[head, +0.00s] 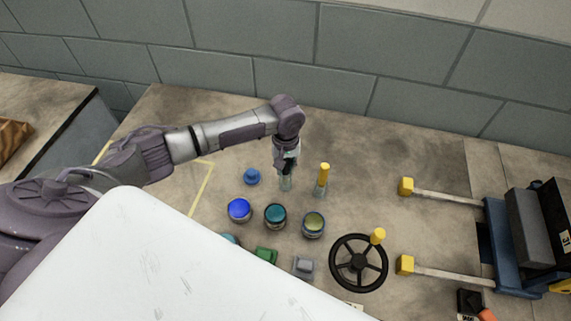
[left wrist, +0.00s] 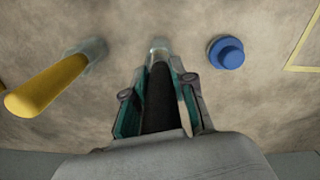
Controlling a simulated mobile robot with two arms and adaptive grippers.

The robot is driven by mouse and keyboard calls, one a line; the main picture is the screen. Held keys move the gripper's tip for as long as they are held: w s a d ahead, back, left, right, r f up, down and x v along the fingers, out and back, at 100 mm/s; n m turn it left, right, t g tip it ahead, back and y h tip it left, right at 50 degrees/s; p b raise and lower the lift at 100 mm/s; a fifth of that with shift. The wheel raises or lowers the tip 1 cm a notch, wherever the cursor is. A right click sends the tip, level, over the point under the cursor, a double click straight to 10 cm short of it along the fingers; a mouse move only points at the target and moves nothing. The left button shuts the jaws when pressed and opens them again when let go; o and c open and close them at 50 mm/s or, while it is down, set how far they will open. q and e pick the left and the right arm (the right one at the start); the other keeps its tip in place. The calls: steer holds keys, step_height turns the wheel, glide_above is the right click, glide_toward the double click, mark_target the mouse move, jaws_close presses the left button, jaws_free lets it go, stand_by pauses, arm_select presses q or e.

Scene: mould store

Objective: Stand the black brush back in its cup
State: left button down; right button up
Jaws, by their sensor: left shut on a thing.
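My left gripper (head: 287,163) points down over the bench and is shut on the black brush. In the left wrist view the black brush (left wrist: 159,100) lies between the two teal-lined fingers (left wrist: 158,92). A small clear cup (head: 286,184) stands right below the gripper, and it also shows past the fingertips in the left wrist view (left wrist: 160,45). The brush's far end lines up with the cup; I cannot tell whether it is inside. My right gripper is not in view.
A yellow-handled brush (head: 324,172) stands in another clear cup to the right. A blue knobbed piece (head: 252,177) sits left. Open pots of blue (head: 239,209), teal (head: 275,215) and yellow-green (head: 313,224) stand in front. A black handwheel (head: 345,274) is front right.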

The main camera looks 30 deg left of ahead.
arm_select(q)
steer(key=c, duration=0.9)
jaws_free()
steer(key=shift+r, duration=0.25)
step_height(320, 180, up, 12)
steer(key=shift+f, duration=0.2)
steer(key=shift+f, duration=0.1)
